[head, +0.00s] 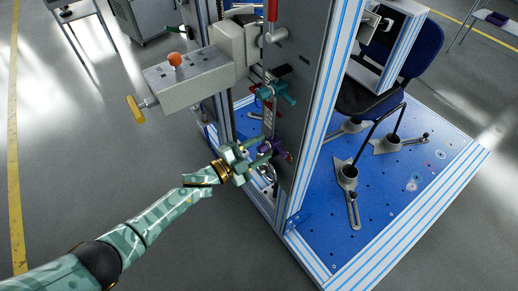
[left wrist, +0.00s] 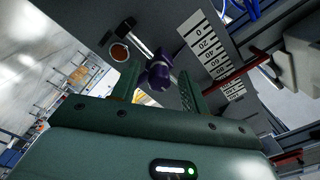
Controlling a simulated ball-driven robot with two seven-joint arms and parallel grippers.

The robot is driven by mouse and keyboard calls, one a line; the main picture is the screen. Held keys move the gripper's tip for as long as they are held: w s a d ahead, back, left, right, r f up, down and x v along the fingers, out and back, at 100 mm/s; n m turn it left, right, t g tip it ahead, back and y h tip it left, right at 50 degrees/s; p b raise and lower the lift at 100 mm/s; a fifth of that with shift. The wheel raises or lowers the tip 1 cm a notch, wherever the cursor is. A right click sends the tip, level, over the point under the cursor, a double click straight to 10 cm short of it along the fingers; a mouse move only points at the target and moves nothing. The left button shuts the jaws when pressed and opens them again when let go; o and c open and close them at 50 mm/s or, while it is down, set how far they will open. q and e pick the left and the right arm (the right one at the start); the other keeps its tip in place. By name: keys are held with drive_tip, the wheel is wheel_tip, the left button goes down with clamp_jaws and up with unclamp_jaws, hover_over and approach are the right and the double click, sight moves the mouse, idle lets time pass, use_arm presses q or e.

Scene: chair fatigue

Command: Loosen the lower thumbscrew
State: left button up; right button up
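The lower thumbscrew is a purple knob (head: 281,150) low on the grey upright plate of the test frame. It also shows in the left wrist view as a purple lobed knob (left wrist: 160,75). My left gripper (head: 264,155) reaches it from the left, with its fingers pointing at the plate. In the left wrist view the fingers (left wrist: 159,84) stand apart, one on each side of the knob, with gaps visible. I cannot tell whether the fingertips reach fully around it. A teal knob (head: 280,90) sits higher on the plate. My right gripper is not in view.
A printed scale (left wrist: 203,45) is on the plate beside the knob. A grey box with an orange ball knob (head: 174,60) juts out above my left arm. A blue chair (head: 412,52) and a blue base plate (head: 400,205) are at right. The floor at left is clear.

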use_arm(q)
drive_tip(key=p+v, duration=0.2)
drive_tip(key=v, duration=1.4)
drive_tip(key=shift+p, duration=0.35)
drive_tip(key=shift+s+a, duration=0.1)
drive_tip(key=shift+a, duration=0.05)
